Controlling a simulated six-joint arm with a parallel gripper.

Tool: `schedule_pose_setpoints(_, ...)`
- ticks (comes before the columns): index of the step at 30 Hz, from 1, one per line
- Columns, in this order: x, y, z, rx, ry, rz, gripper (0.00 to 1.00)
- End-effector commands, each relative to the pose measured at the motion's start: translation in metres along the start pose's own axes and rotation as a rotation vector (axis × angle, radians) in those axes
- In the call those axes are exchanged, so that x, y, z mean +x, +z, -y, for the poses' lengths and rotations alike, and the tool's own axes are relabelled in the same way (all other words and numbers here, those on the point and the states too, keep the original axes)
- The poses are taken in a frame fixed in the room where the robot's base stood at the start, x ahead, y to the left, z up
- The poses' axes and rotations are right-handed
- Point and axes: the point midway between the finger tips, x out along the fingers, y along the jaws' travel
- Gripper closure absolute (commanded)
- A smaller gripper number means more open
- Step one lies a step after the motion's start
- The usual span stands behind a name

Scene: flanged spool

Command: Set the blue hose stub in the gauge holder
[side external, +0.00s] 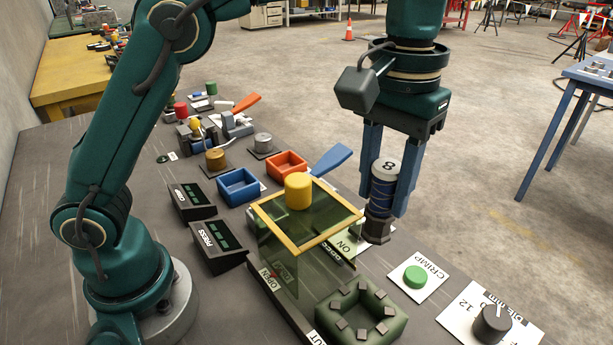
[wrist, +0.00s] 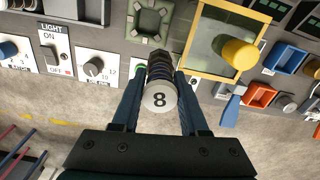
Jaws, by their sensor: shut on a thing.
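My gripper (side external: 384,208) points down and is shut on the blue hose stub (side external: 383,190). The stub is upright, with a pale grey end cap marked 8 on top and a dark, wider end at the bottom. In the wrist view the stub (wrist: 159,82) sits between both fingers, its cap nearest the camera. The dark end hangs near the panel beside the yellow-framed guard; whether it touches anything is unclear. A green octagonal ring (side external: 388,318) with dark blocks lies in front. I cannot tell for sure which thing is the gauge holder.
The guard (side external: 262,212) has a clear box, a yellow frame and a yellow knob. A green CRIMP button (side external: 415,277) and a black dial (side external: 492,324) lie at right. Blue (side external: 240,186) and orange (side external: 287,164) trays and a blue lever (side external: 331,160) stand behind.

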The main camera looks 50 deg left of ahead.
Motion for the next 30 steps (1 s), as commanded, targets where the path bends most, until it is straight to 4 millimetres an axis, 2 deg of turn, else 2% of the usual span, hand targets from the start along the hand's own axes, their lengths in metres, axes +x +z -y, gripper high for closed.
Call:
schedule_pose_setpoints(6, -0.014, -0.025, 0.033, -0.177, 0.001, -0.003, 1.00)
schedule_pose_setpoints(11, -0.018, -0.034, 0.065, -0.296, 0.000, -0.001, 1.00)
schedule_pose_setpoints(17, -0.016, -0.037, 0.114, -0.445, -0.001, 0.000, 1.00)
schedule_pose_setpoints(23, -0.010, -0.027, 0.172, -0.622, -0.001, 0.000, 1.00)
schedule_pose_setpoints(30, -0.002, 0.008, 0.247, -0.896, -0.001, 0.000, 1.00)
